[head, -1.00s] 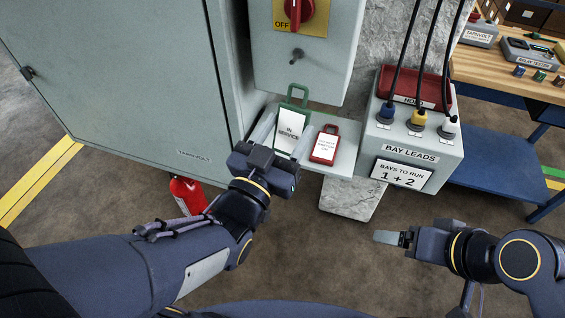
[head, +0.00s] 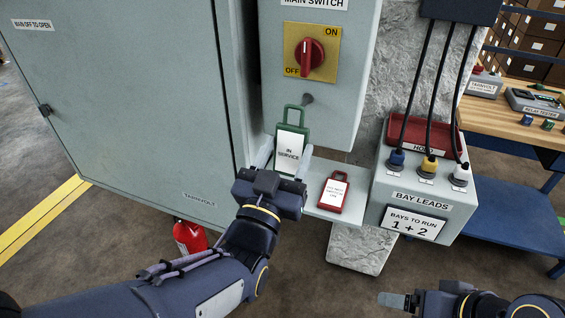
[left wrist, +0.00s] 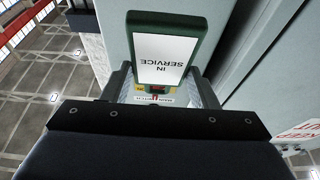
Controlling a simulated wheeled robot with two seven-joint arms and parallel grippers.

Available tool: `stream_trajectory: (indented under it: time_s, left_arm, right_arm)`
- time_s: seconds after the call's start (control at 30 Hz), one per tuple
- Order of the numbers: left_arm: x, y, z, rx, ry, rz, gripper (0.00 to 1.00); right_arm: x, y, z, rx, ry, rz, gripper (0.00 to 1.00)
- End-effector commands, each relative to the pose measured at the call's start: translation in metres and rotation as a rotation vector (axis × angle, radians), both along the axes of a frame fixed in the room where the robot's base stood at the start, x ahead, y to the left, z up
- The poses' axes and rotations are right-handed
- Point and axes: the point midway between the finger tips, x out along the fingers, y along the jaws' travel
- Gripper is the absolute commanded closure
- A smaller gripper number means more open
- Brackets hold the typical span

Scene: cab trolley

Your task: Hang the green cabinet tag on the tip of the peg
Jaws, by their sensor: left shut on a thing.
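The green cabinet tag (head: 290,146), a white "IN SERVICE" plate with a green frame and open loop handle, stands upright in my left gripper (head: 285,165). The fingers are shut on its two sides. In the left wrist view the tag (left wrist: 165,55) shows large, its lettering upside down, between the fingers (left wrist: 165,90). The short dark peg (head: 307,99) sticks out from the switch box below the red switch. The tag's loop is just left of and slightly below the peg's tip, and the peg appears outside the loop. My right gripper (head: 394,300) is low at right, its jaw opening unclear.
A red tag (head: 332,193) rests on the small shelf (head: 352,183) right of my left gripper. The switch box (head: 335,125) is above, the cabinet (head: 130,100) at left. The bay leads box (head: 415,205) with several cables stands right. A fire extinguisher (head: 190,237) is below.

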Motion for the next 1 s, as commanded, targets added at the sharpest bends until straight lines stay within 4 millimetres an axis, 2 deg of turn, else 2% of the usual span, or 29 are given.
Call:
stream_trajectory:
  time_s: [1.0]
  left_arm:
    - [0.054, -0.017, -0.012, 0.001, -0.001, 0.0, 0.69]
  right_arm:
    - [0.0, 0.0, -0.036, 0.0, 0.0, 0.0, 0.19]
